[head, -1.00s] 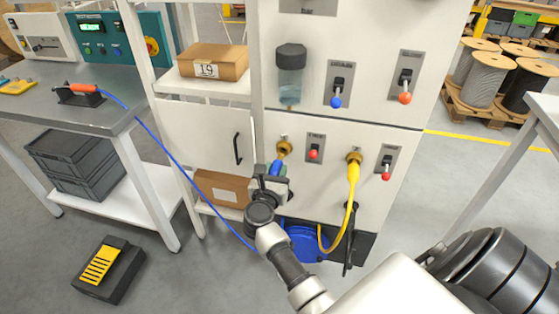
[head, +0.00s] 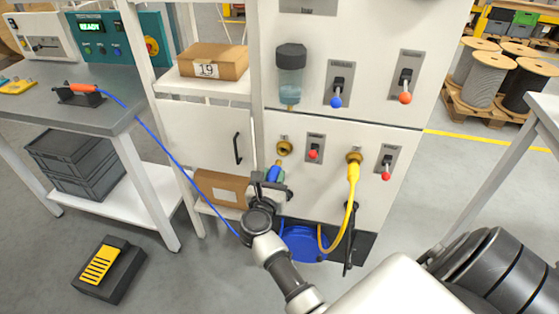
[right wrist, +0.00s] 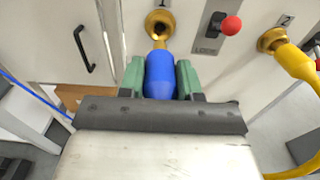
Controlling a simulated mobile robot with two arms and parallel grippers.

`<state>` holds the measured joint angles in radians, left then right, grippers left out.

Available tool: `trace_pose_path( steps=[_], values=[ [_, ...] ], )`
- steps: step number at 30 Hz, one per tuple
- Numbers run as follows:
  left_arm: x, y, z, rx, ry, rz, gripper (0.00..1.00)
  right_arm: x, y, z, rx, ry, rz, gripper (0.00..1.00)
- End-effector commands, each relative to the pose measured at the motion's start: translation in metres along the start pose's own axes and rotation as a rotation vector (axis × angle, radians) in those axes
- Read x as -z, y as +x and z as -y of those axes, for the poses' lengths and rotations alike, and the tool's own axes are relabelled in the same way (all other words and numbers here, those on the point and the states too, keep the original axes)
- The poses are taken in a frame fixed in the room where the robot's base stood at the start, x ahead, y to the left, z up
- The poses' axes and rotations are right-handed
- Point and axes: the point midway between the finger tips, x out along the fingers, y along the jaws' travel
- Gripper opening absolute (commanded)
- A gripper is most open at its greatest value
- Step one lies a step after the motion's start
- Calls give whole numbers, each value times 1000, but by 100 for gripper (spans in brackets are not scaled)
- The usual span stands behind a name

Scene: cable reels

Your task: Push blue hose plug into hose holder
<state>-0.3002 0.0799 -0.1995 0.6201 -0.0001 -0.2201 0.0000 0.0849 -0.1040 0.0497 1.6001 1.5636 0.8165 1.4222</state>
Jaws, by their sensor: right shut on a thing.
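The blue hose plug (head: 274,171) is held in my right gripper (head: 276,180), below the brass socket (head: 284,148) on the white panel, which appears to be the hose holder. In the right wrist view the green fingers (right wrist: 161,80) are shut on both sides of the blue plug (right wrist: 160,73). The plug's narrow brass tip points at the open mouth of the brass socket (right wrist: 159,22), just short of it or at its lower edge; I cannot tell whether they touch. My left gripper is not in view.
A yellow hose (head: 352,190) sits in a second brass socket (head: 354,157) on the right. A red-knobbed lever (head: 313,154) is between the sockets. The blue hose (head: 170,148) runs to the workbench (head: 60,120). A cabinet door handle (head: 237,148) is on the left.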

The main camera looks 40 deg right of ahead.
Motion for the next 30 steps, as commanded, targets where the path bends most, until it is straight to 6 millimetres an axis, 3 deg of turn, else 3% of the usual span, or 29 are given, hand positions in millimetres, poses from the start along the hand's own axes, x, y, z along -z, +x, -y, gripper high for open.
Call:
trace_pose_path(
  steps=[15, 30],
  values=[
    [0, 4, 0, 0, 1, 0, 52, 0, -41, 0, 0, 1, -1, 0],
    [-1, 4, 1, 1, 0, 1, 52, -1, -48, 2, -12, -5, -2, 0]
  ],
)
